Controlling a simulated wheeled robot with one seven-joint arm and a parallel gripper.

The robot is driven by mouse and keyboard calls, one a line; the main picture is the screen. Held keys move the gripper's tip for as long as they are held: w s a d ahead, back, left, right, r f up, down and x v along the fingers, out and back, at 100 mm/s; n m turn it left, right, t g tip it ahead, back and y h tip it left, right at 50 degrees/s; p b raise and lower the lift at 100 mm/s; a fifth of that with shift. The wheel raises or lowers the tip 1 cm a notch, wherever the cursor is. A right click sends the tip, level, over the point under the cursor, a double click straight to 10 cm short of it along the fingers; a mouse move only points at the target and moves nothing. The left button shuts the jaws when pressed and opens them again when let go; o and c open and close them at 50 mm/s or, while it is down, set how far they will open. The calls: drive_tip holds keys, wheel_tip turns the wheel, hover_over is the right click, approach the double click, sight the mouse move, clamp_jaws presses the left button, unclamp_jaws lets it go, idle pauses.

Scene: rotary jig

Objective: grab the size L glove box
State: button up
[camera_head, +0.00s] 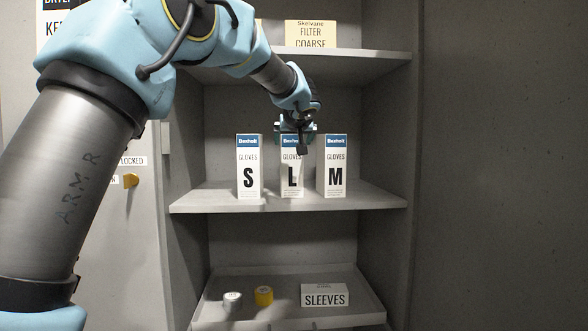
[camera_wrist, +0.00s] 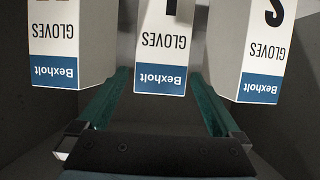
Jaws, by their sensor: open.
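The size L glove box (camera_head: 291,176) is a white upright box with a blue top band, in the middle of three on the shelf. It also shows upside down in the wrist view (camera_wrist: 163,50), with its letter mostly cut off. My gripper (camera_head: 296,142) is at the top of the L box and hides part of it. In the wrist view my gripper (camera_wrist: 163,88) is open, with one green finger on each side of the L box. I see no clear contact between fingers and box.
The S box (camera_head: 249,170) stands left of the L box and the M box (camera_head: 335,170) stands close on its right, with narrow gaps. The shelf (camera_head: 225,203) has free room at both ends. A filter box (camera_head: 311,33) is on the shelf above; a tray (camera_head: 360,300) with a sleeves box (camera_head: 325,295) is below.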

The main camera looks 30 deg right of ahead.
drive_tip(key=p+x, duration=0.2)
drive_tip(key=x, duration=0.6)
drive_tip(key=shift+w+f+p, duration=0.15)
drive_tip(key=shift+f+p, duration=0.05)
drive_tip(key=shift+p, duration=0.15)
drive_tip(key=shift+c, duration=0.2)
drive_tip(key=shift+r, duration=0.1)
drive_tip(key=c, duration=1.5)
